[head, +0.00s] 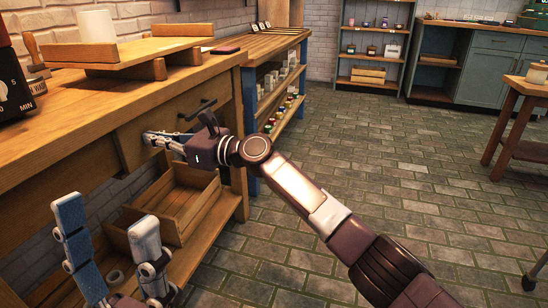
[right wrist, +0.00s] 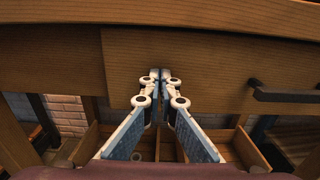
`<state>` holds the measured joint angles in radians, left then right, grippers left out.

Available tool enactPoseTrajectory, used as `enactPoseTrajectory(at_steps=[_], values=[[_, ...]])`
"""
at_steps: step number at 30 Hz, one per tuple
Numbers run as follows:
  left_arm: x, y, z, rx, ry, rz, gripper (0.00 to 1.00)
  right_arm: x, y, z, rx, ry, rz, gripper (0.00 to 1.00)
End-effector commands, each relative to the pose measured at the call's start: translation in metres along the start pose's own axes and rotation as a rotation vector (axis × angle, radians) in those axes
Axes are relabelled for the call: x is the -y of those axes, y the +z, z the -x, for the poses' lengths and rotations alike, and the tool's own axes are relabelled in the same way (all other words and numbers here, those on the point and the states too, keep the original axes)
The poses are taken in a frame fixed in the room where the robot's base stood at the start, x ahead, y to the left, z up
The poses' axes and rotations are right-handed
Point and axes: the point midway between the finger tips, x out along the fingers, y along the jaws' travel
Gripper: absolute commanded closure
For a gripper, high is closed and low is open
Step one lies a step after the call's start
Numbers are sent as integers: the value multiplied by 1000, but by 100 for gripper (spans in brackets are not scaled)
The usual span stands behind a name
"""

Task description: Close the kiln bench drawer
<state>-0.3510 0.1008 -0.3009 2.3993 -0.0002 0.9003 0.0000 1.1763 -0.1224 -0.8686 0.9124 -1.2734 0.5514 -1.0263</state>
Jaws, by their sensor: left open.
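The kiln bench drawer has a wooden front (head: 178,112) with a dark bar handle (head: 199,106); the front (right wrist: 215,60) and handle (right wrist: 290,95) also show in the right wrist view. The front looks near the bench face; a small remaining gap cannot be told. My right gripper (head: 148,137) is shut and empty, its fingertips (right wrist: 160,75) together at the drawer front, left of the handle. Whether they touch the wood is unclear. My left gripper (head: 106,220) is open and empty at the lower left, with its fingers pointing up.
The kiln bench (head: 75,110) carries a wooden stand (head: 130,50) with a white cylinder (head: 97,27). An open wooden box (head: 180,205) sits on the lower shelf below the drawer. A shelf of small jars (head: 280,85) stands beyond.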

Motion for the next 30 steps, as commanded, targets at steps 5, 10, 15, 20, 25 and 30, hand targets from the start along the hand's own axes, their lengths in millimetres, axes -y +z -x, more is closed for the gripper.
enactPoseTrajectory(at_steps=[5,10,15,20,25,30], values=[[2,-2,2,2,-6,-2,41,1,3,4,5,-1,1,100],[-11,-11,4,1,-5,-2,41,3,0,38,1,-1,2,100],[-19,-18,-13,0,-3,2,41,0,6,79,4,-4,3,100],[-13,-17,-22,-1,-6,0,41,2,1,106,-1,-2,0,100],[-15,-9,-27,40,-3,-4,41,0,1,132,1,-1,0,100],[-14,0,-26,75,-6,-5,41,0,-1,140,-1,0,-1,100]])
